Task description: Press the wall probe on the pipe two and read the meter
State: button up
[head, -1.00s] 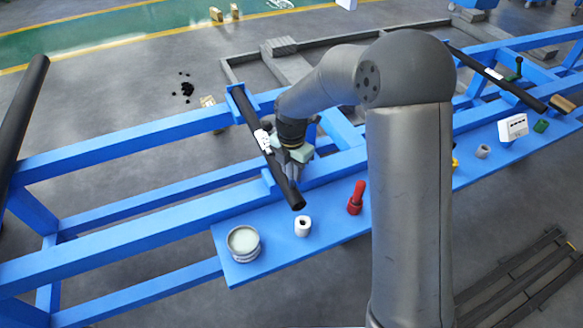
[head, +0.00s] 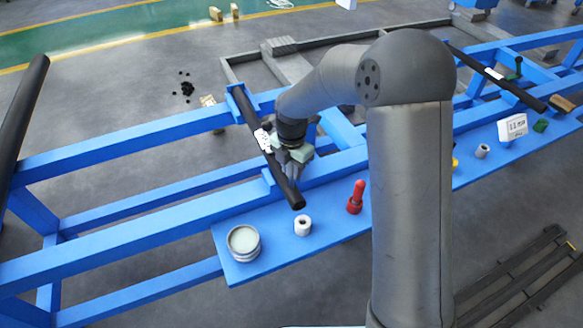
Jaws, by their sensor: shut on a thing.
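A black pipe (head: 250,113) with a white tag (head: 263,138) lies tilted across the blue rack in the middle. It appears to be pipe two, but I cannot read the tag. My gripper (head: 291,172) points down at the pipe's near part, just below the tag. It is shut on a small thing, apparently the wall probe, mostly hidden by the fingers. I cannot tell for sure whether the probe's tip touches the pipe. The meter (head: 513,127), a white box with dark marks on its display, stands on the blue shelf at the right; its reading is too small to make out.
On the blue shelf (head: 280,256) stand a round pale tin (head: 243,242), a white ring (head: 303,225), a red bottle-like thing (head: 356,197) and a grey ring (head: 482,151). Other black pipes lie at the left (head: 22,118) and right (head: 497,78). My arm hides part of the shelf.

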jog(key=shift+r+p, duration=2.9)
jog(key=shift+r, duration=0.65)
jog(key=shift+f, duration=0.1)
